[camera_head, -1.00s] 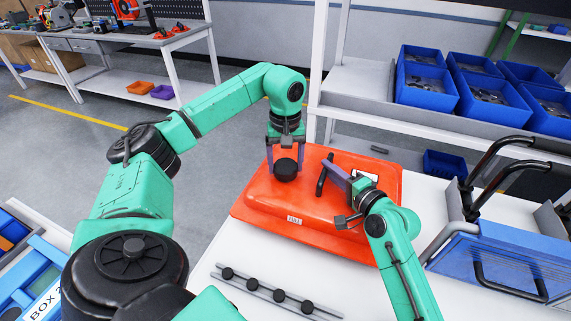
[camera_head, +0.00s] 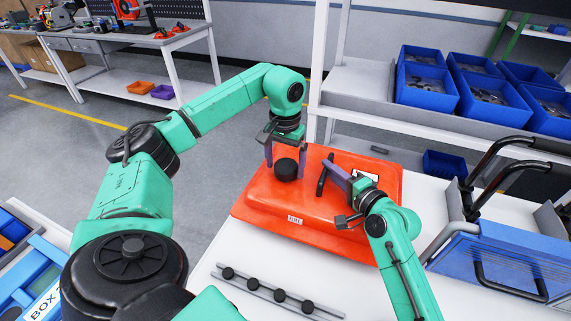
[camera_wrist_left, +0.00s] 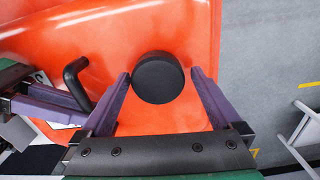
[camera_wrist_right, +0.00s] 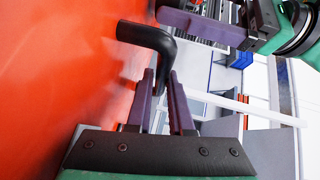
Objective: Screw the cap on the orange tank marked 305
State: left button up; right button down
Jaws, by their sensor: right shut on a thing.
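The orange tank (camera_head: 262,205) lies on the white table, with a small front label that seems to read FUEL; I cannot read 305. A black round cap (camera_head: 286,169) is on the tank's upper left part; how far it is seated is hidden. My left gripper (camera_head: 285,165) points down over it, with one finger on each side. In the left wrist view, small gaps show between the fingers and the cap (camera_wrist_left: 158,78). My right gripper (camera_head: 333,173) is shut on the tank's black handle (camera_head: 321,176), which also shows in the right wrist view (camera_wrist_right: 150,38).
A grey rail with several black knobs (camera_head: 280,294) lies at the table's front. A blue case with black handles (camera_head: 500,255) stands at the right. Blue bins (camera_head: 425,85) with parts are at the back right. Bare table (camera_head: 235,260) shows in front of the tank.

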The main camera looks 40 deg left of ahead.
pick_arm(q)
jog(key=n, duration=0.2)
jog(key=shift+w+n, duration=0.1)
jog(key=shift+n, duration=0.3)
jog(key=n, duration=0.4)
jog(key=shift+n, duration=0.4)
jog(key=n, duration=0.7)
jog(key=c, duration=1.4)
jog(key=shift+m, duration=0.9)
